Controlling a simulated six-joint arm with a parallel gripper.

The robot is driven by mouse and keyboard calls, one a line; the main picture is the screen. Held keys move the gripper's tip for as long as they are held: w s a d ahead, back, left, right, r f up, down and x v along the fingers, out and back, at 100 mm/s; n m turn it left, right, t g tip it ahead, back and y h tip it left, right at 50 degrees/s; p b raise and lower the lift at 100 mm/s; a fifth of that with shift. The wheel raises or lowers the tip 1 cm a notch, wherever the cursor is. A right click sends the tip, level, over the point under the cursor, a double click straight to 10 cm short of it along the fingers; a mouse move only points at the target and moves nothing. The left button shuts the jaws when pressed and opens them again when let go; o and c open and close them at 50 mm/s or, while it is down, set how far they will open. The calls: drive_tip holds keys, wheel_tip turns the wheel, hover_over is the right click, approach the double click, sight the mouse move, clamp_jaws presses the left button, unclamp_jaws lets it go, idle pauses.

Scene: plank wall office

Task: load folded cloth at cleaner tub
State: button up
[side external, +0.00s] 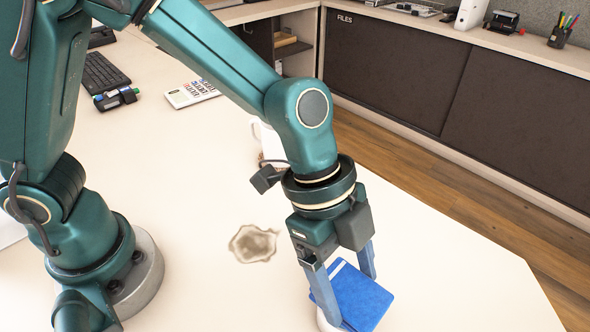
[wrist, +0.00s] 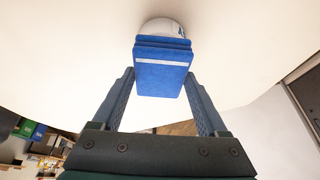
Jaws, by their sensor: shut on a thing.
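A blue folded cloth (side external: 362,298) is between the fingers of my gripper (side external: 340,279), low over the front of the desk. In the wrist view my gripper (wrist: 160,76) is shut on the cloth (wrist: 162,75), which has a pale stripe across it. A white round tub (wrist: 163,27) with a little blue print shows just beyond the cloth. In the side view only a small white part of it (side external: 325,322) shows below the cloth at the bottom edge. I cannot tell whether cloth and tub touch.
A brownish stain (side external: 254,244) lies on the desk left of my gripper. A white object (side external: 269,145) stands partly hidden behind my arm. A calculator (side external: 191,94) and a keyboard (side external: 101,73) lie farther back. The desk right of my gripper is clear up to its edge.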

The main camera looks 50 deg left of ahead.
sight(342, 288)
drive_tip(key=shift+f, duration=0.6)
idle(1.1)
drive_tip(key=shift+r, duration=3.6)
drive_tip(key=shift+s+a+f+n+t, duration=0.2)
drive_tip(key=shift+a+f+n+t, duration=0.1)
drive_tip(key=shift+n, duration=0.4)
drive_tip(key=w+a+r+n+t+y, duration=0.2)
drive_tip(key=a+n, duration=0.6)
drive_tip(key=a, duration=0.5)
drive_tip(key=w+a+r+n+t+y, duration=0.1)
drive_tip(key=w+a+r+n+y, duration=0.1)
drive_tip(key=a+n, duration=0.6)
drive_tip(key=a+r, duration=0.1)
drive_tip(key=a, duration=0.4)
drive_tip(key=shift+a+r+t+y, duration=0.2)
drive_tip(key=shift+t+y, duration=0.1)
drive_tip(key=shift+t, duration=0.1)
